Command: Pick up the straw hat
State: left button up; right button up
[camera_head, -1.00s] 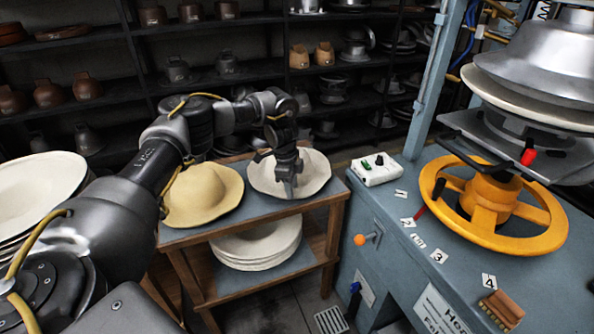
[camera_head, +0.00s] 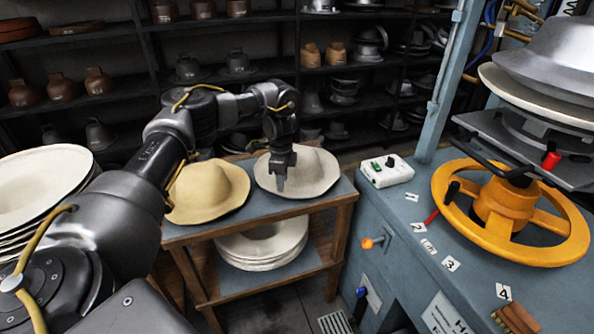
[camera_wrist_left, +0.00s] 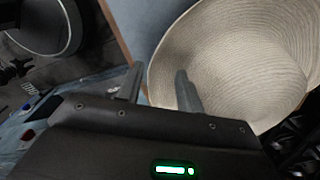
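The straw hat (camera_head: 313,172) is off-white and lies brim down on the upper shelf of a small wooden stand, right of a yellow-tan hat (camera_head: 205,190). In the left wrist view the straw hat (camera_wrist_left: 235,60) shows a woven spiral texture. My left gripper (camera_head: 281,184) points down at the hat's front left brim. In the left wrist view my left gripper (camera_wrist_left: 160,80) is open, with one finger outside the brim edge and the other over the hat. I cannot tell whether either finger touches the brim. My right gripper is out of view.
The stand's lower shelf (camera_head: 285,279) holds several stacked pale hats (camera_head: 262,245). A blue press bench (camera_head: 400,240) with a yellow handwheel (camera_head: 545,248) and a white control box (camera_head: 386,171) stands to the right. Another pale hat stack (camera_head: 40,185) is at left.

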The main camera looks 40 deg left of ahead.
aim_at(283, 195)
pick_arm(q)
jog(key=shift+s+d+f+p, duration=0.15)
jog(key=shift+f+p, duration=0.2)
jog(key=shift+f, duration=0.95)
jog(key=shift+d+f+p, duration=0.15)
jog(key=shift+f+p, duration=0.15)
jog(key=shift+f, duration=1)
grip_shut()
